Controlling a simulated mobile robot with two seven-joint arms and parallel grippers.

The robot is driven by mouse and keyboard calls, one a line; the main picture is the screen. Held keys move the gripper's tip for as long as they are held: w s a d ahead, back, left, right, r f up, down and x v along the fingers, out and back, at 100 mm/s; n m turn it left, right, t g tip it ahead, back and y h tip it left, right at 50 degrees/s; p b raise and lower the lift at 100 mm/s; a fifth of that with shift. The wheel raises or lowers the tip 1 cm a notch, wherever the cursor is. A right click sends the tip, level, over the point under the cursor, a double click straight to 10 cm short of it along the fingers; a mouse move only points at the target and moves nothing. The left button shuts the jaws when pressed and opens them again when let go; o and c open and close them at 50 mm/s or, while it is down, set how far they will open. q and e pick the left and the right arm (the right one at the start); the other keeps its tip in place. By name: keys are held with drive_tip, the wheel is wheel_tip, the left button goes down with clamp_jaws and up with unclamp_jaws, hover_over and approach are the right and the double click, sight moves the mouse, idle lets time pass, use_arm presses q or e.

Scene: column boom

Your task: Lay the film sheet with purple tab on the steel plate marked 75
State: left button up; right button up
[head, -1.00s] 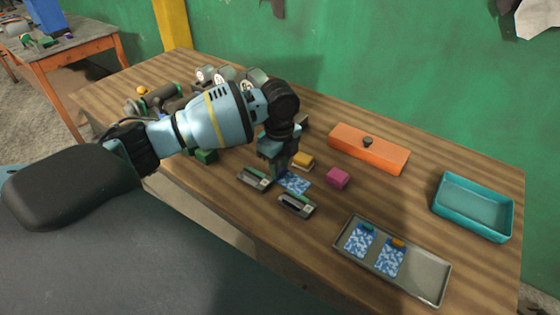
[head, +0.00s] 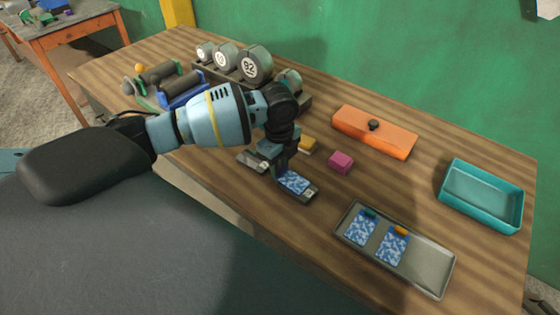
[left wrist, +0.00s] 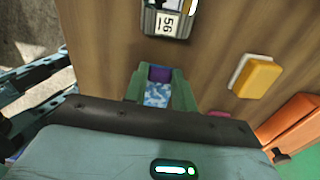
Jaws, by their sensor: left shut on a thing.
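My left gripper (head: 284,165) is shut on the purple tab (left wrist: 160,73) of a blue-and-white film sheet (head: 294,183), which also shows between the green fingers in the left wrist view (left wrist: 157,95). The film sheet lies over a small steel plate (head: 310,195) and covers most of it. I cannot tell whether it touches the plate, and its number is too small to read. Another steel plate (head: 252,161), to the left, reads 56 in the left wrist view (left wrist: 168,25). My right gripper is out of view.
A yellow block (head: 308,144) and a magenta block (head: 341,161) stand just beyond the gripper. A grey tray (head: 431,265) with two film sheets lies at front right. An orange box (head: 372,133) and a teal bin (head: 479,194) are further right. Numbered rolls (head: 252,65) stand behind.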

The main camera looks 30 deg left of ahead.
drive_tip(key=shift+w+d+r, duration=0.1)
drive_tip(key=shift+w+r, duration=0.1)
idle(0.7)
use_arm(q)
drive_tip(key=shift+f, duration=0.15)
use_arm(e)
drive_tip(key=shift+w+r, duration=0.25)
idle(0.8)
use_arm(q)
drive_tip(key=o, duration=1.5)
drive_tip(key=shift+p, duration=0.3)
